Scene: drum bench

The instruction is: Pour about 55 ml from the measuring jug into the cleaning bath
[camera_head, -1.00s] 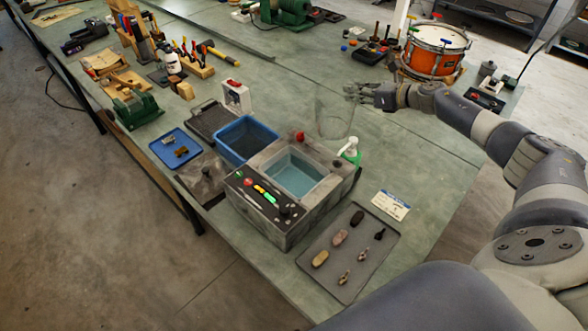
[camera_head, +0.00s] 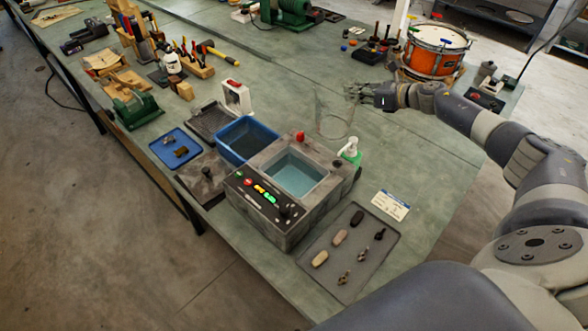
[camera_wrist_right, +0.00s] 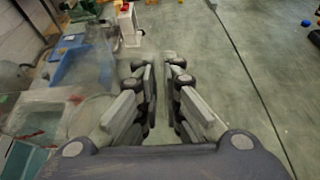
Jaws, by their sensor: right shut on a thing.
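The measuring jug (camera_head: 334,122) is clear and hard to make out. It appears above the bench, just behind the cleaning bath, and looks roughly upright. My right gripper (camera_head: 354,92) is shut on the jug at its right side. In the right wrist view the fingers (camera_wrist_right: 162,75) are close together, and the clear jug (camera_wrist_right: 90,112) shows faintly at the left. The liquid level in the jug cannot be told. The cleaning bath (camera_head: 328,204) is a grey box with pale blue liquid in its open basin and lit buttons in front. My left gripper is out of view.
A blue bin (camera_head: 228,153) stands left of the bath. A green-and-white pump bottle (camera_head: 350,150) stands close behind the bath's right side. A grey tray (camera_head: 333,278) with small parts lies in front. The bench right of the jug is clear.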

